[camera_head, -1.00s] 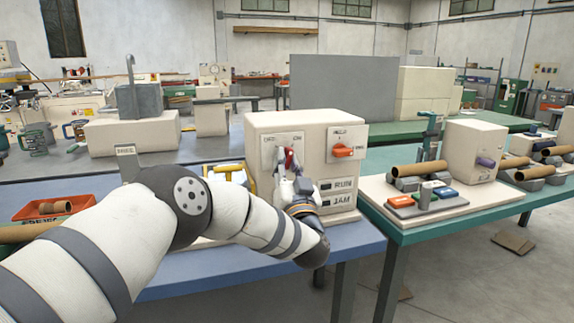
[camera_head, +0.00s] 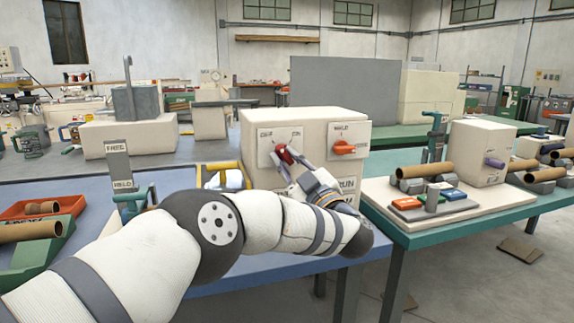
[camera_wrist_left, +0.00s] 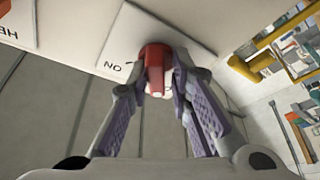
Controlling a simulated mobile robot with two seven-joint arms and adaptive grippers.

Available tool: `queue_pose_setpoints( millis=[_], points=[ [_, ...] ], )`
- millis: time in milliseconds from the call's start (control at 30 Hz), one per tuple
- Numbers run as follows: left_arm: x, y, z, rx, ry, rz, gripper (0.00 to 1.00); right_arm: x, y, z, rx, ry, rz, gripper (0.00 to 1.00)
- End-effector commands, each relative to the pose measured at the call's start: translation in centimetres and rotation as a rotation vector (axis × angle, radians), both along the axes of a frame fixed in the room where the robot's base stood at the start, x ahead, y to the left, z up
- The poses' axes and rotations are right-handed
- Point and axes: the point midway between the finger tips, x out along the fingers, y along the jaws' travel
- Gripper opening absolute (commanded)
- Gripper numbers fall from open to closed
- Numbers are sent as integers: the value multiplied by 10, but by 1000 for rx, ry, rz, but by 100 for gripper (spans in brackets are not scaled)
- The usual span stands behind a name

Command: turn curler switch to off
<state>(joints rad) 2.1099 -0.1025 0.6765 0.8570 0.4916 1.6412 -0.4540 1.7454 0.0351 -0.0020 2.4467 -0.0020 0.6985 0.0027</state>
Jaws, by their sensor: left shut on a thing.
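The red curler switch (camera_head: 285,154) sits on a pale plate (camera_head: 265,147) on the left of the cream machine box's front. The plate has small marks at its upper left and upper right, the left one looking like OFF. My left gripper (camera_head: 287,160) comes from the lower right and is shut on the switch, which leans toward the upper left. In the left wrist view the switch (camera_wrist_left: 155,68) is between the two fingers (camera_wrist_left: 158,88), with ON printed beside it. The fingers partly cover the switch. My right gripper is not in view.
An orange knob (camera_head: 343,148) is on a second plate to the right on the same cream box (camera_head: 312,120). A FREE/HELD sign (camera_head: 118,165) on a green fixture stands to the left. A teal table (camera_head: 440,224) with another machine stands to the right.

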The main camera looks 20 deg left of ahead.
Motion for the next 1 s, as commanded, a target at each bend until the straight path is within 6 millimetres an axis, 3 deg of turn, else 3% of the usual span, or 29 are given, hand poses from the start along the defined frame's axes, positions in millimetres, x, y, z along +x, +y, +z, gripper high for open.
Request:
queue_pose_setpoints(
  millis=[833,867,900,1000],
  points=[
    [1,-2,11,-104,-89,-10,0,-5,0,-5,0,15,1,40],
    [1,-2,11,-104,-89,-10,21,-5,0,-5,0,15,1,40],
    [1,-2,11,-104,-89,-9,30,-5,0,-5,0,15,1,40],
    [1,-1,10,-103,-88,-6,33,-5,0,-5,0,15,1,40]
  ],
)
